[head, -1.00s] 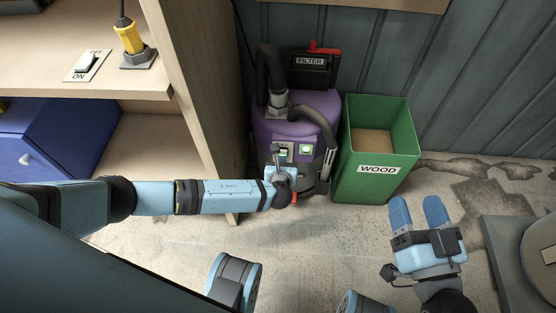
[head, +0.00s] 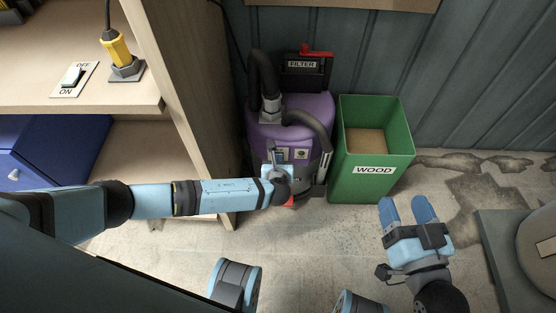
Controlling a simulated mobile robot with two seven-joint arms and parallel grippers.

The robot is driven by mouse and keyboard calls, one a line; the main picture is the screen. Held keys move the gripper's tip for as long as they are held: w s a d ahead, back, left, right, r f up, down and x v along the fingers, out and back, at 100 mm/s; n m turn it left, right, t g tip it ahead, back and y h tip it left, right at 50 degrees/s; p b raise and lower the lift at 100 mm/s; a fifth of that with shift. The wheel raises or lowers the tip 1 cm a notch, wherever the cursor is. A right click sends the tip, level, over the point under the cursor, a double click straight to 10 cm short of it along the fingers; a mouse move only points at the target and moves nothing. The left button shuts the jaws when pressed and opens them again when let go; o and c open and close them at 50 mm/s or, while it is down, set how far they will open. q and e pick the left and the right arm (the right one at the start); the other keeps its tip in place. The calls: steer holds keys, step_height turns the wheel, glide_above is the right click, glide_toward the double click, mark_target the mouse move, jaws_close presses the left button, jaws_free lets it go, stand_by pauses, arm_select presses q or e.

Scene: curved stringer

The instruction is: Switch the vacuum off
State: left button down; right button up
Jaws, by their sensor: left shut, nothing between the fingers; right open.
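The purple vacuum (head: 308,107) stands on the floor against the back wall, with black hoses on top. Its front has small light panels (head: 301,154), and no green glow shows on them. My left gripper (head: 273,152) is shut and empty, right in front of the vacuum's front panels. It hides part of that front, and I cannot tell whether its tip touches. My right gripper (head: 405,203) is open and empty, above the floor in front of the green bin.
A green bin (head: 374,189) labelled WOOD stands right of the vacuum. A black FILTER box (head: 303,75) with a red handle is behind it. A wooden shelf (head: 135,107) at left carries an OFF/ON switch (head: 72,77) and a yellow plug (head: 118,50).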

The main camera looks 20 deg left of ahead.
arm_select(q)
steer(key=shift+r+p, duration=0.55)
steer(key=shift+r, duration=0.3)
arm_select(e)
step_height(320, 180, up, 2)
steer(key=shift+r, duration=0.15)
